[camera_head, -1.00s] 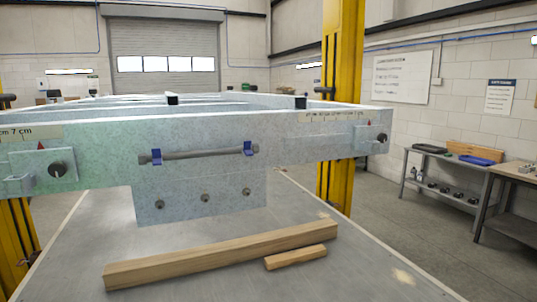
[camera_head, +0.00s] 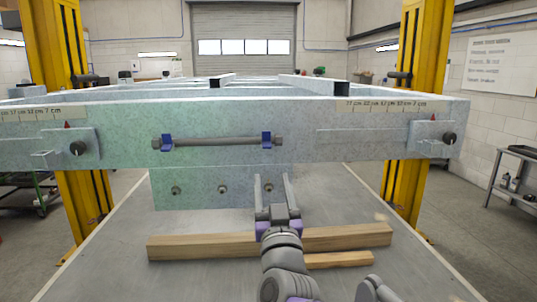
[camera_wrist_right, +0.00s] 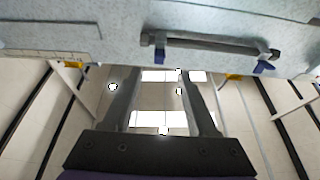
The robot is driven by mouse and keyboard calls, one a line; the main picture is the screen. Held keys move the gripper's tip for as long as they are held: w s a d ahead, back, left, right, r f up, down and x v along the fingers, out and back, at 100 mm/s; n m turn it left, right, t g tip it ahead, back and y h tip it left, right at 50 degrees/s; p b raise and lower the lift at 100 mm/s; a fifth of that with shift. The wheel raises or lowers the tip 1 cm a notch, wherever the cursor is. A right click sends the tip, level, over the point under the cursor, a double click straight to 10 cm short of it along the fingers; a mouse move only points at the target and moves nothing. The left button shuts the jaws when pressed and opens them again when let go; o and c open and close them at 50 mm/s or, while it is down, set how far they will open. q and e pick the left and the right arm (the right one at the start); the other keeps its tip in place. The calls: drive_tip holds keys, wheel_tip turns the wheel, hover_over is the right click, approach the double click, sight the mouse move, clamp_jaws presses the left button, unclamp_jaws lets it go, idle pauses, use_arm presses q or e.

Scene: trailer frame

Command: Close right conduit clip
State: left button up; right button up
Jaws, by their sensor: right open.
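The right conduit clip (camera_head: 266,140) is blue and sits on the front face of the metal beam, near the right end of a grey conduit (camera_head: 215,142). A matching left clip (camera_head: 167,143) sits near the other end. Whether either clip is open or shut is too small to tell. My right gripper (camera_head: 271,182) is open and empty, pointing up below the right clip and apart from it. In the right wrist view, its two fingers (camera_wrist_right: 163,75) stand spread below the conduit (camera_wrist_right: 210,45), with both blue clips showing. My left gripper is not in view.
A metal plate with several knobs (camera_head: 223,188) hangs below the beam (camera_head: 330,145). Two wooden bars (camera_head: 190,247) lie on the grey table behind my right arm. Yellow posts (camera_head: 415,110) stand behind the beam on both sides. The table's left part is clear.

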sight(267, 148)
drive_tip(key=x, duration=0.3)
drive_tip(key=p+x, duration=0.1)
drive_tip(key=x, duration=0.2)
drive_tip(key=p+x, duration=0.1)
drive_tip(key=x, duration=0.2)
drive_tip(key=shift+w+r, duration=0.15)
drive_tip(key=shift+r, duration=0.25)
drive_tip(key=shift+w+r, duration=0.2)
drive_tip(key=shift+w, duration=0.45)
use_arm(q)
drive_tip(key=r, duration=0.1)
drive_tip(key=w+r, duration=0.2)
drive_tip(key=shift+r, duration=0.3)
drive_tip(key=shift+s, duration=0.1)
use_arm(e)
drive_tip(key=shift+s, duration=0.1)
drive_tip(key=shift+c, duration=0.2)
clamp_jaws()
